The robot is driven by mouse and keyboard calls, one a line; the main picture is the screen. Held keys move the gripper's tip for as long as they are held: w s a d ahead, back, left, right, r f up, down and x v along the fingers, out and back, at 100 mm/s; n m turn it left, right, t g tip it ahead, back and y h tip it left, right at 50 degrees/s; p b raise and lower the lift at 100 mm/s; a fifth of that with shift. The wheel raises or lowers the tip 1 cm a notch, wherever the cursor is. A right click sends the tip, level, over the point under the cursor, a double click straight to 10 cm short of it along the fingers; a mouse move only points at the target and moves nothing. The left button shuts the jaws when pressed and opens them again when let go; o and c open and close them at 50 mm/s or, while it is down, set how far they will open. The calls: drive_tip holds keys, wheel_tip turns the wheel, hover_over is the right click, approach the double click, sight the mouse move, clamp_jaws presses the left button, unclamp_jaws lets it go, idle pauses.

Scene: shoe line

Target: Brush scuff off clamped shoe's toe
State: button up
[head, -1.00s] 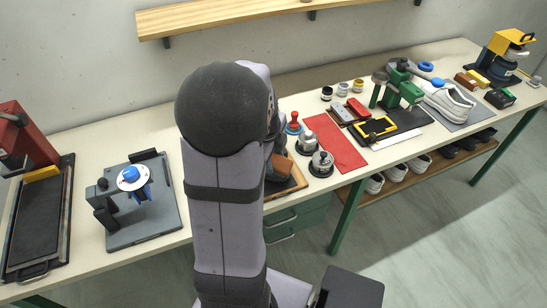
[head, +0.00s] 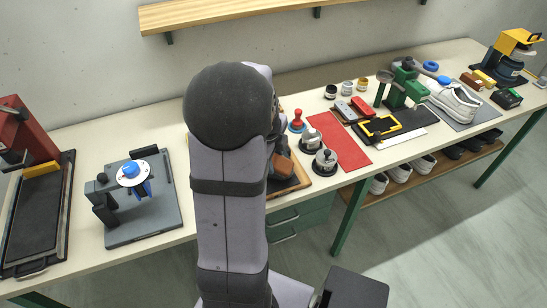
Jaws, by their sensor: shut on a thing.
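A white shoe (head: 456,104) lies on a grey mat at the right of the bench, close to a green fixture (head: 409,84). I cannot tell whether the fixture clamps it, and no scuff can be made out at this size. A brown block-like thing (head: 281,166) shows partly beside my arm, over a wooden-edged tray (head: 297,184); I cannot tell whether it is a brush. My arm stands in the middle of the picture and covers that part of the bench. My gripper is hidden behind it, so whatever it holds is not visible.
Two metal-topped pots (head: 325,162), a red mat (head: 338,143) and a yellow-framed tool (head: 381,127) lie right of my arm. A grey fixture with a blue knob (head: 131,171) and a red press (head: 20,128) stand left. A wall shelf (head: 235,14) hangs above.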

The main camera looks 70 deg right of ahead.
sight(282, 156)
drive_tip(key=shift+w+b+x, duration=0.25)
drive_tip(key=shift+b+x, duration=0.55)
drive_tip(key=shift+x, duration=0.15)
drive_tip(key=shift+s+d+r, duration=0.1)
idle(0.4)
drive_tip(key=shift+s+d, duration=0.6)
drive_tip(key=shift+s+d+p, duration=0.35)
drive_tip(key=shift+s+d, duration=0.1)
drive_tip(key=shift+s+d, duration=1.05)
drive_tip(key=shift+s, duration=0.05)
drive_tip(key=shift+w, duration=0.1)
drive_tip(key=shift+w+a, duration=1.05)
drive_tip(key=shift+a, duration=0.05)
